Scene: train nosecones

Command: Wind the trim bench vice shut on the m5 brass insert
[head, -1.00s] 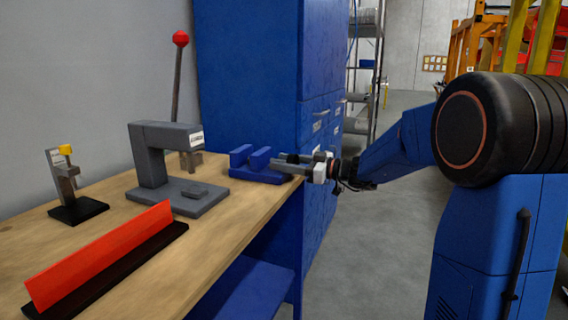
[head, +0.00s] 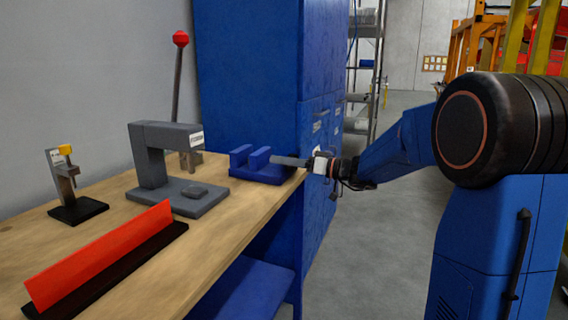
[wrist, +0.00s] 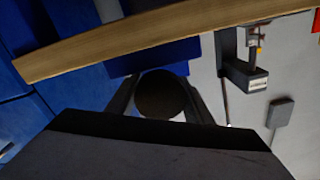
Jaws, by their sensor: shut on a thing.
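The trim bench vice (head: 262,175) is blue and sits at the bench's far right edge. Its two upright jaws stand with a gap between them. Its blue body also shows in the wrist view (wrist: 150,60). My gripper (head: 304,163) is at the vice's right end, beyond the bench edge. In the wrist view, its two dark fingers are shut on a dark round end (wrist: 160,95), which looks like the vice's handle. I cannot make out the m5 brass insert in either view; the vice jaw may hide it.
A grey press (head: 166,165) stands left of the vice on the wooden bench (head: 220,222). A small clamp stand (head: 68,185) and a red strip on a black base (head: 105,255) are further left. A tall blue cabinet (head: 250,70) is behind.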

